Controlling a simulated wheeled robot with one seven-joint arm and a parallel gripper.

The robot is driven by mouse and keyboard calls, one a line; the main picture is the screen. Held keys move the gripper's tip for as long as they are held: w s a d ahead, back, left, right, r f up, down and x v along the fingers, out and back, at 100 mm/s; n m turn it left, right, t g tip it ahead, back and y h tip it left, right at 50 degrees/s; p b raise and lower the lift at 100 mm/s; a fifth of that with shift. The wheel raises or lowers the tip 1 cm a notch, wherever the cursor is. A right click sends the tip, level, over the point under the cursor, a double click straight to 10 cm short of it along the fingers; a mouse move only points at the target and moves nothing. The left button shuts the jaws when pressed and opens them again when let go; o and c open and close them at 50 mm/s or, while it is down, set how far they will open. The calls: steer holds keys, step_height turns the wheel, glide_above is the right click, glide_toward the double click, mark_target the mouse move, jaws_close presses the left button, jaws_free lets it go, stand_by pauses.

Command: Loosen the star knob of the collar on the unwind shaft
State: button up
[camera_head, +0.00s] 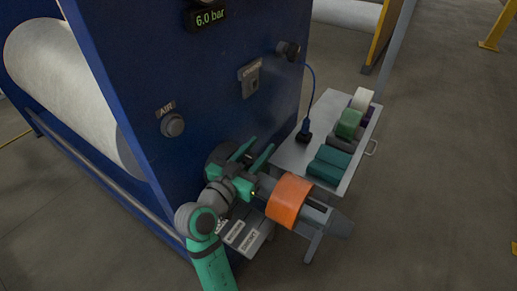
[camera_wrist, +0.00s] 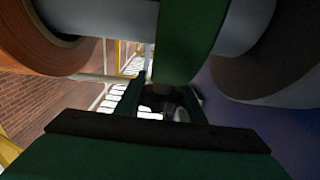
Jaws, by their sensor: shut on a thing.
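The unwind shaft (camera_head: 318,213) sticks out of the blue machine side, with an orange roll (camera_head: 291,196) around its outer part. In the wrist view the grey shaft (camera_wrist: 110,15) crosses the top, and a green collar (camera_wrist: 188,40) sits around it. My gripper (camera_head: 255,151) is at the shaft between the machine side and the orange roll. In the wrist view my gripper's green fingers (camera_wrist: 162,90) are shut on a dark part below the collar, which looks like the star knob (camera_wrist: 162,104). Its shape is mostly hidden. In the head view my gripper hides collar and knob.
The blue machine panel (camera_head: 215,85) stands close behind my gripper, with an AIR button (camera_head: 172,125) and a display reading 6.0 bar (camera_head: 209,19). A grey cart (camera_head: 293,156) with several coloured rolls stands to the right. Labelled plates (camera_head: 240,237) lie below the shaft.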

steer(key=shift+y, duration=0.3)
steer(key=shift+w+a+n+t+y, duration=0.1)
steer(key=shift+a+n+t+y, duration=0.1)
steer(key=shift+n+t+y, duration=0.55)
steer(key=shift+w+a+n+t+y, duration=0.1)
steer(key=shift+a+n+t+y, duration=0.2)
steer(key=shift+n+y, duration=0.75)
steer(key=shift+w+a+n+t+y, duration=0.1)
steer(key=shift+a+n+t+y, duration=0.3)
steer(key=shift+y, duration=0.6)
steer(key=shift+d+n+t+y, duration=0.1)
steer(key=shift+n+y, duration=0.5)
steer(key=shift+y, duration=0.4)
steer(key=shift+a+y, duration=0.15)
steer(key=shift+y, duration=0.15)
steer(key=o, duration=1)
steer(key=shift+o, duration=0.2)
